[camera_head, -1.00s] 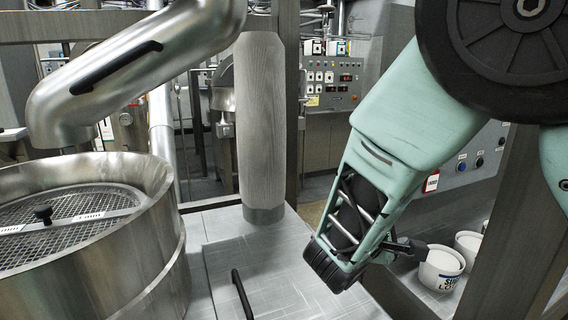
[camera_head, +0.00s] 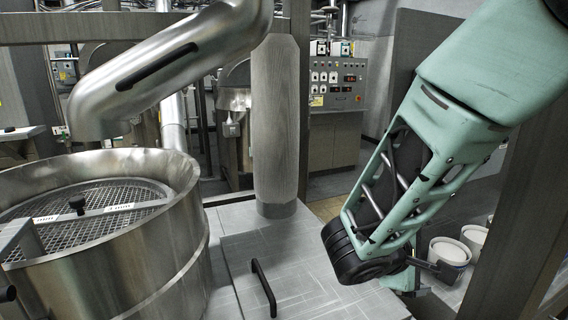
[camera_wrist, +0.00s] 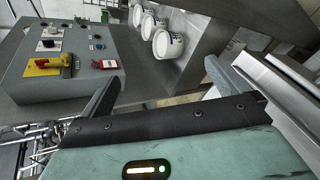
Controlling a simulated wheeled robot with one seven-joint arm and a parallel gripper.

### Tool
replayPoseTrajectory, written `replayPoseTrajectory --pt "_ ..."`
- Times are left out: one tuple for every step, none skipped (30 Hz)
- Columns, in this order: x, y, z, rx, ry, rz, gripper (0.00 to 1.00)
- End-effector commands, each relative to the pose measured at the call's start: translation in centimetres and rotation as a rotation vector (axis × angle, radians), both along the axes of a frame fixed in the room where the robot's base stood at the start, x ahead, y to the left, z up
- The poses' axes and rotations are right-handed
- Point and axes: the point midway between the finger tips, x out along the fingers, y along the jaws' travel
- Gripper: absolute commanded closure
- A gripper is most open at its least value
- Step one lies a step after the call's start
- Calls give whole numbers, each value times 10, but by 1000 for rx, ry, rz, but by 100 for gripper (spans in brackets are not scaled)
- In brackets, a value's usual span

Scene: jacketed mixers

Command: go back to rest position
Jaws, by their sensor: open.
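My teal arm hangs on the right side of the head view, and my gripper (camera_head: 425,278) at its end is partly hidden and seen from the side. In the wrist view my gripper (camera_wrist: 162,72) has its two dark fingers wide apart. Nothing is held between them. A control box (camera_wrist: 75,68) with a yellow-red switch is beyond the left finger.
White tubs (camera_head: 449,256) stand on a shelf behind my gripper; several also show in the wrist view (camera_wrist: 168,45). A steel mixer bowl (camera_head: 165,240) with a mesh lid stands left. A handled metal cover (camera_head: 300,262) and a post (camera_head: 276,130) fill the middle.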

Motion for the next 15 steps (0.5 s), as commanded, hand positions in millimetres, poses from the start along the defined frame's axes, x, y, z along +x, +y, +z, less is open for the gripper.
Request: replayPoseTrajectory --pt "-11 -2 -3 45 34 -29 0" --pt "-19 -2 -6 74 58 -45 0" --pt "-29 -1 -9 116 91 -67 0" --pt "-38 0 -12 151 117 -84 0" --pt "-48 2 -15 188 144 -101 0" --pt "-61 5 -18 246 182 -125 0" --pt "-73 8 -20 293 211 -144 0" --pt "-85 12 -21 345 241 -161 0" --pt "-102 19 -23 421 282 -183 0" --pt "-114 26 -24 480 309 -197 0" --pt "-126 32 -24 537 334 -211 0" --pt "-140 42 -23 614 361 -225 0" --pt "-151 49 -22 668 378 -234 0" --pt "-160 56 -21 721 392 -240 0" --pt "-171 65 -19 786 407 -248 0"
